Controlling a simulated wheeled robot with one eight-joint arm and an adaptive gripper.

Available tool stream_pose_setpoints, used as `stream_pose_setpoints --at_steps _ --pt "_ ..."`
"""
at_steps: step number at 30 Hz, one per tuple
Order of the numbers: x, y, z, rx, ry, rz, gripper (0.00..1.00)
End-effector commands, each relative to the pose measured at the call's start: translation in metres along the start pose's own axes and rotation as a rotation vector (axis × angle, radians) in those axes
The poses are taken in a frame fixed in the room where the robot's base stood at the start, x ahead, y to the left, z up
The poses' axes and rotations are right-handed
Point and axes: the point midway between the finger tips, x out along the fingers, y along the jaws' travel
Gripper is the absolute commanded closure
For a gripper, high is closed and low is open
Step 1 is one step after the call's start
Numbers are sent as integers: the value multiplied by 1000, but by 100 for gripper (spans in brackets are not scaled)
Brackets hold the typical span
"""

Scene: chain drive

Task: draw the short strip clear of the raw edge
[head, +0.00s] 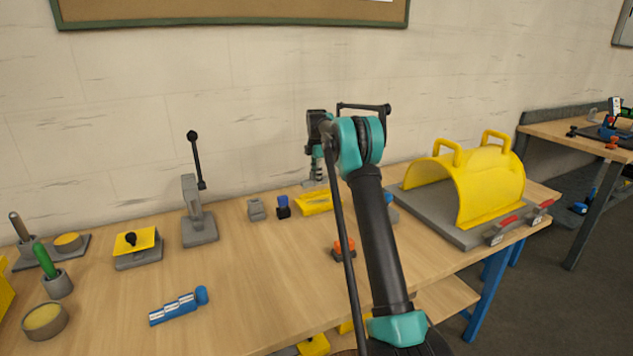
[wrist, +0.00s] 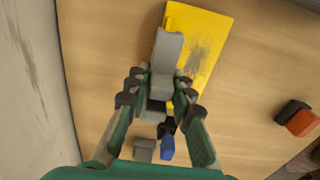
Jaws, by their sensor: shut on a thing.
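My gripper (wrist: 158,84) is shut on a light grey piece (wrist: 168,48), which I take to be the short strip. The piece runs from between the fingers out over a yellow plate (wrist: 201,62) with dark scuffs on it. I cannot tell whether the piece touches the plate. In the head view my gripper (head: 315,178) points down at the yellow plate (head: 318,204) near the back of the bench. The head view is too small to show the held piece clearly. No raw edge can be told for certain.
Beside the plate stand a blue-topped black piece (head: 283,207) and a grey block (head: 256,209). An orange and black piece (head: 344,249) lies nearer the front. A yellow guard (head: 490,180) stands to the right, a lever press (head: 197,215) to the left.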

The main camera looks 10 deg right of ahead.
Motion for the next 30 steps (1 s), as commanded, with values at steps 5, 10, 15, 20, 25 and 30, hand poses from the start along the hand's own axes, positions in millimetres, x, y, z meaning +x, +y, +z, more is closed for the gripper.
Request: stream_pose_setpoints --at_steps 5,10,15,20,25,30 --pt "-8 0 0 0 0 0 100" --pt "-16 0 0 0 0 0 100" --pt "-24 0 0 0 0 0 100" --pt "-29 0 0 0 0 0 100" --pt "-30 0 0 0 0 0 100" --pt "-30 0 0 0 0 0 100"
